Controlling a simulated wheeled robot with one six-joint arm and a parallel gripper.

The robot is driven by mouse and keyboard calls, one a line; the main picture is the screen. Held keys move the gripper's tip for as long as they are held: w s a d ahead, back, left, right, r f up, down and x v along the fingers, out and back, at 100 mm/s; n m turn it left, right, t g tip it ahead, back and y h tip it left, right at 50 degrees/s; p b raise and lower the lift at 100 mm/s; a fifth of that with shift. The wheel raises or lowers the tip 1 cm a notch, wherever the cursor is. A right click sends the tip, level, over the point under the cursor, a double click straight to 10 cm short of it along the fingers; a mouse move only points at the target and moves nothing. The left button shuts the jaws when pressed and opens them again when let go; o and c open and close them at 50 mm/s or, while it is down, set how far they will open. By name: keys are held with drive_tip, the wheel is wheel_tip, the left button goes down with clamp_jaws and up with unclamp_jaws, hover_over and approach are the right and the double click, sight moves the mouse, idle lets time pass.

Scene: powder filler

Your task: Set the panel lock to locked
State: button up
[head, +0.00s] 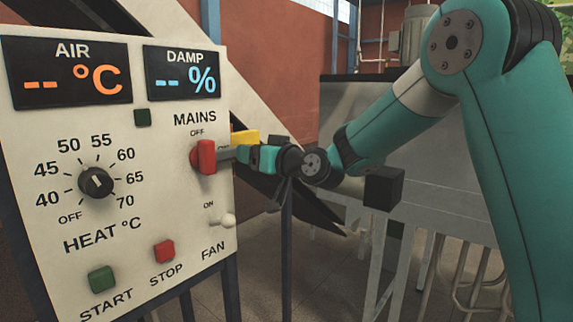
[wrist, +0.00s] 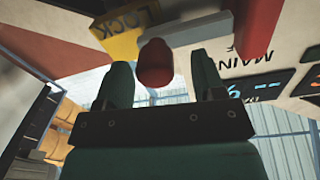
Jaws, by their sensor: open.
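The panel lock shows as a yellow plate marked LOCK (wrist: 125,27) at the top of the wrist view, with a red knob (wrist: 155,63) beside it. In the head view a yellow piece (head: 245,137) shows at the panel's right edge, partly hidden by my gripper. My gripper (head: 240,154) is beside that edge, pointing left. In the wrist view my gripper (wrist: 162,75) is open, and the red knob appears in the gap between the fingertips. I cannot tell whether the fingers touch it. The lock's setting is not readable.
The white control panel (head: 130,215) has a red MAINS handle (head: 206,157) close to my fingertips; it also shows in the wrist view (wrist: 258,28). A FAN toggle (head: 222,220) is below. A dark slanted plate (head: 300,205) and a grey metal machine (head: 430,190) stand behind.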

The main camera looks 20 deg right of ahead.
drive_tip(key=b+v, duration=0.6)
drive_tip(key=v, duration=0.9)
drive_tip(key=shift+s+b, duration=0.35)
drive_tip(key=shift+b, duration=0.05)
drive_tip(key=s+a+f+n+g, duration=0.4)
drive_tip(key=s+a+f+g, duration=0.9)
drive_tip(key=s+f, duration=0.3)
drive_tip(key=s+d+f+g+h, duration=0.2)
drive_tip(key=s+g+h, duration=0.1)
drive_tip(key=s, duration=0.6)
drive_tip(key=shift+f, duration=0.25)
